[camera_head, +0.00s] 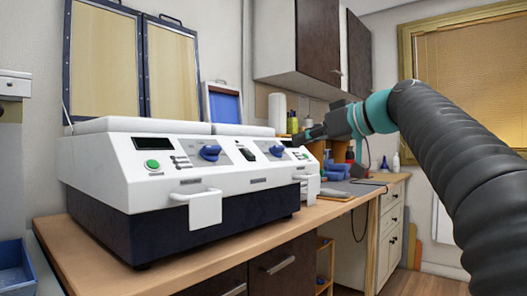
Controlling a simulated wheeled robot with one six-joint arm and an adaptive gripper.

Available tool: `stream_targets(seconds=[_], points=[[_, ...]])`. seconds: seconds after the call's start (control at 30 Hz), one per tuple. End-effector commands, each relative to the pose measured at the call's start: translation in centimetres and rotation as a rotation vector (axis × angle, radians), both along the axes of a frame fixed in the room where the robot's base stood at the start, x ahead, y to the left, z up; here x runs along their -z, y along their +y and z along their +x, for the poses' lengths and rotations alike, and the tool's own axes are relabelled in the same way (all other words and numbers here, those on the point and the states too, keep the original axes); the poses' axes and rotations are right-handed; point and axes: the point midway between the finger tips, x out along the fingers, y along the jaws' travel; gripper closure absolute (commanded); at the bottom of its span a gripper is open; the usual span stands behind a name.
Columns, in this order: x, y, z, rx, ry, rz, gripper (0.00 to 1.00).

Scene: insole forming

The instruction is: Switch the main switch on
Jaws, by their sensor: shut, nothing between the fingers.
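A white and dark-blue forming machine (130,205) stands on the wooden bench. Its sloped front panel has a green button (152,164) at the left, blue knobs (210,153) and a small dark switch-like part (246,153) near the middle. I cannot tell which control is the main switch or how it is set. My gripper (297,138) is shut and empty. It points left at the right end of the machine, over or close to the right part of the panel. I cannot tell whether it touches anything. It hides part of that panel end.
The wooden bench (95,262) runs along the wall. White handles (205,208) stick out from the machine's front. Two framed panels (105,60) stand upright behind it. Blue items (335,172) and bottles crowd the bench right of the machine. Cabinets (320,45) hang above.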

Motion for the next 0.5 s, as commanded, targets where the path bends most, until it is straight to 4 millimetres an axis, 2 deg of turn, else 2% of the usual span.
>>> stream_targets(seconds=[0.1, 0.2, 0.5], points=[[-1.7, 0.1, 0.6, -0.037, -0.062, 0.008, 1.0], [-2.3, 0.1, 0.6, -0.053, -0.087, 0.01, 1.0], [-2.4, 0.1, 0.6, -0.054, -0.09, 0.011, 1.0]])
